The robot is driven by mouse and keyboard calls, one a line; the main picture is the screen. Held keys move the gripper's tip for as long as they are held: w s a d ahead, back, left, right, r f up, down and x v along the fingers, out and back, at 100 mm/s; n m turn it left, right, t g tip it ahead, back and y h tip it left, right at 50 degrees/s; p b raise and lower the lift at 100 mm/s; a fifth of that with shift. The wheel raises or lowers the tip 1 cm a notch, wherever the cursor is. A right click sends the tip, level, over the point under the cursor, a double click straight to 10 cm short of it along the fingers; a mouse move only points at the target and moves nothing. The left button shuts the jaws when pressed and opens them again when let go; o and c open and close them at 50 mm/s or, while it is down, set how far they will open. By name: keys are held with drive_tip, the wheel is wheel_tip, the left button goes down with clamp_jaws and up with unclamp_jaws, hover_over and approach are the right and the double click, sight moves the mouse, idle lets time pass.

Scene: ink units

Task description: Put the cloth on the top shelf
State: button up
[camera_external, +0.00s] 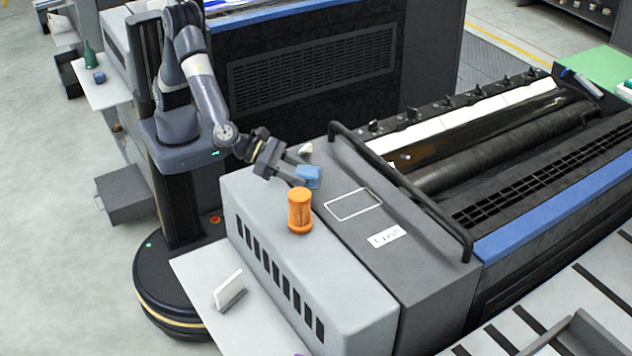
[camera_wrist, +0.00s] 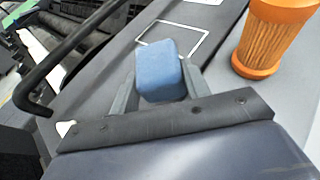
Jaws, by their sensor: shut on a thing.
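The cloth (camera_external: 308,175), a blue folded block, is between the fingers of my gripper (camera_external: 303,177) in the external view. In the wrist view the cloth (camera_wrist: 160,72) sits between both grey fingers of my gripper (camera_wrist: 160,88), which is shut on it. It is held over the grey top of the machine, near a white outlined rectangle; I cannot tell if it touches the surface. A pale shelf (camera_external: 108,94) at the left holds a green bottle and a small blue object. I cannot tell whether this is the top shelf.
An orange ribbed cylinder (camera_external: 300,212) stands upright close to my gripper; it also shows in the wrist view (camera_wrist: 268,38). A small white object (camera_external: 305,149) lies just behind the gripper. A black rail (camera_external: 400,190) runs along the machine. A white card (camera_external: 228,288) stands on a low ledge.

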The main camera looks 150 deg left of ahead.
drive_tip(key=shift+f, duration=1.4)
drive_tip(key=shift+f, duration=0.2)
drive_tip(key=o, duration=1)
drive_tip(key=shift+c, duration=0.2)
drive_tip(key=shift+r, duration=0.1)
drive_tip(key=shift+s+d+r, duration=0.1)
drive_tip(key=shift+d+r, duration=0.05)
drive_tip(key=shift+r, duration=0.05)
drive_tip(key=b+v, duration=0.2)
drive_tip(key=v, duration=0.9)
drive_tip(key=shift+f, duration=0.1)
drive_tip(key=shift+o, duration=0.5)
drive_tip(key=shift+s+d, duration=0.25)
drive_tip(key=shift+s, duration=0.05)
